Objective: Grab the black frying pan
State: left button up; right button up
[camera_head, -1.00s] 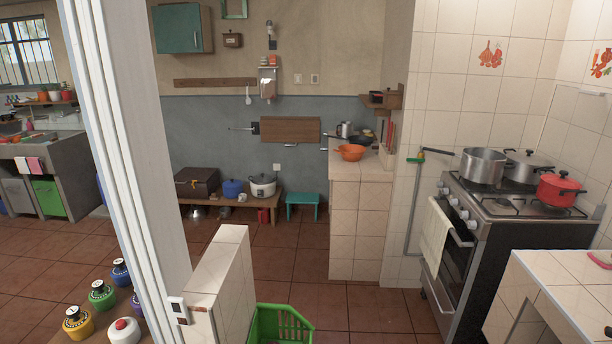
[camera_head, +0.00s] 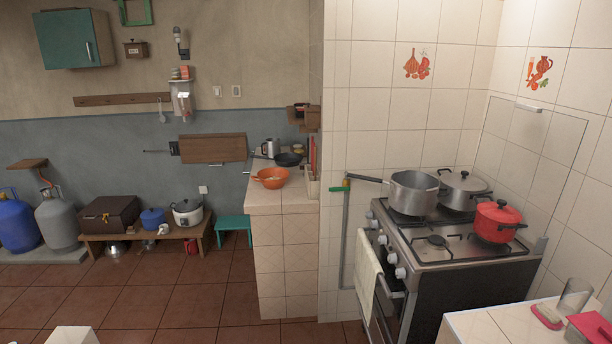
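A black frying pan (camera_head: 288,159) sits on the tiled counter (camera_head: 284,201) in the middle of the head view, towards its back. Its dark handle points left. An orange colander-like bowl (camera_head: 271,178) stands in front of it on the same counter, and a metal kettle (camera_head: 270,147) stands behind it. Neither of my grippers shows in the head view.
A stove (camera_head: 450,239) stands right of the counter, with a grey saucepan (camera_head: 413,192), a lidded grey pot (camera_head: 461,188) and a red pot (camera_head: 498,220). A low wooden bench (camera_head: 146,235) and a teal stool (camera_head: 233,226) are left. The tiled floor (camera_head: 185,294) before the counter is mostly clear.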

aim_at(286, 159)
jog(key=i+z, duration=0.15)
jog(key=i, duration=0.4)
jog(key=i+j+z, duration=0.2)
jog(key=i, duration=0.35)
jog(key=i+j+z, duration=0.15)
jog(key=i, duration=0.35)
jog(key=i+j+z, duration=0.15)
jog(key=i+j, duration=0.3)
jog(key=i+j+z, duration=0.2)
jog(key=i+j, duration=0.2)
jog(key=j, duration=0.15)
jog(key=j+z, duration=0.3)
jog(key=j, duration=1.05)
jog(key=k+j+z, duration=0.1)
jog(key=j+z, duration=0.15)
jog(key=j, duration=1.1)
jog(key=j+z, duration=0.4)
jog(key=j, duration=1.45)
jog(key=i, duration=0.05)
